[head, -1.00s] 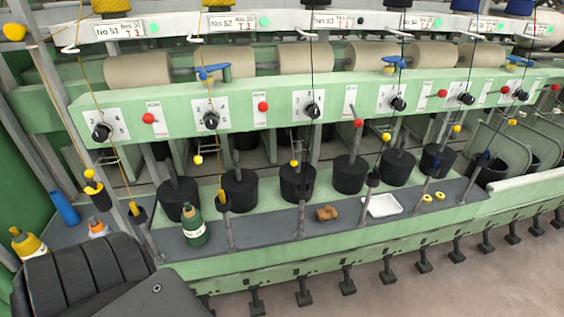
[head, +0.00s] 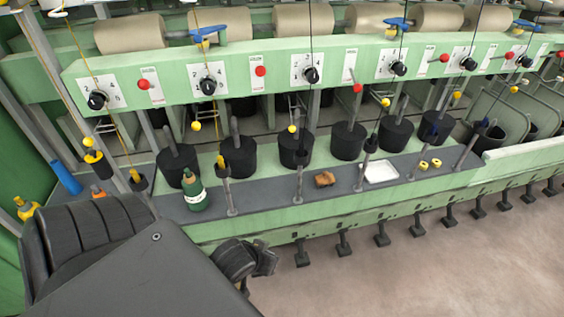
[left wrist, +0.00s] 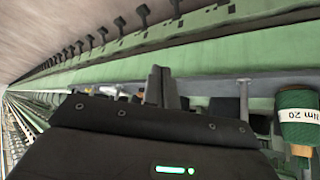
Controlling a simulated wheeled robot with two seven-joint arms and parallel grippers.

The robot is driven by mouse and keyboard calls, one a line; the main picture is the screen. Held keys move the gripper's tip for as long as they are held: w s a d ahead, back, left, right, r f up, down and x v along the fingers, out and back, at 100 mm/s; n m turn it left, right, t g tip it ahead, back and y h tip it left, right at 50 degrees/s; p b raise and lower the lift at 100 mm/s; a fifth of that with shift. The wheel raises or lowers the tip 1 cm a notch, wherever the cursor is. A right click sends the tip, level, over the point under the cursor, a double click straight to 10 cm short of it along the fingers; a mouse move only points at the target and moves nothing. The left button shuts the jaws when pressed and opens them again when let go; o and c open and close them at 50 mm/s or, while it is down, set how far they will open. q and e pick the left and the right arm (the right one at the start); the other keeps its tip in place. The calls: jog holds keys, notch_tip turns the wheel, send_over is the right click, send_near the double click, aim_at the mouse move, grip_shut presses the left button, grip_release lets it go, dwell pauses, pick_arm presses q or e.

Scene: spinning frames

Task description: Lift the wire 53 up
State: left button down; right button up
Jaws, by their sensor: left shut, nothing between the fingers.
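A thin dark wire (head: 311,35) hangs from the top edge past the third dial in the head view. It runs beside the dial toward a yellow bead (head: 292,129) above a black pot (head: 296,149). The number plates are out of view now; the earlier head frame shows a No 53 plate near this wire. My left gripper (head: 267,261) is low in front of the machine's base, well below the wire and apart from it. Its dark fingers look closed and empty in the left wrist view (left wrist: 163,80). My right gripper is not in view.
A green spool (left wrist: 298,115) is close in the left wrist view. Bare floor (head: 420,275) lies in front.

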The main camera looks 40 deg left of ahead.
pick_arm(q)
jog(key=w+a+r+n+t, duration=0.6)
jog(key=a+r, duration=0.3)
jog(key=r, duration=0.2)
jog(key=w+a+r+n+t, duration=0.6)
jog(key=w+a+r+n, duration=0.1)
jog(key=r, duration=0.5)
jog(key=w+a, duration=0.1)
jog(key=a, duration=0.1)
jog(key=shift+w+a+n+t, duration=0.3)
jog(key=shift+w+a+t, duration=0.05)
jog(key=shift+a+t, duration=0.05)
jog(key=shift+r, duration=0.1)
jog(key=w+d+p, duration=0.3)
jog(key=w+p, duration=0.1)
jog(key=w, duration=0.5)
jog(key=shift+r, duration=0.25)
jog(key=shift+d, duration=0.1)
